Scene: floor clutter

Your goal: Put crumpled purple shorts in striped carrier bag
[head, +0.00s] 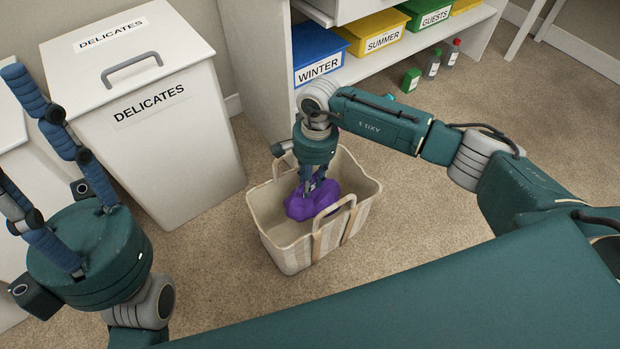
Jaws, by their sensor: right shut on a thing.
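The crumpled purple shorts (311,203) are a purple bundle at the mouth of the striped carrier bag (287,256). The bag is beige with paler stripes and stands upright on the carpet, its top open and a handle loop at the front. My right gripper (314,184) points down over the bag and is shut on the shorts. The front handle partly hides them, and I cannot tell whether they touch the bag's bottom. My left gripper (12,130) is at the left edge, fingers spread and empty, away from the bag.
A white hamper (180,150) labelled DELICATES stands left of the bag. Behind is a white shelf with a blue WINTER box (318,52), a yellow SUMMER box (375,32) and a green GUESTS box (430,12). Small bottles (450,53) stand nearby. Carpet right of the bag is clear.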

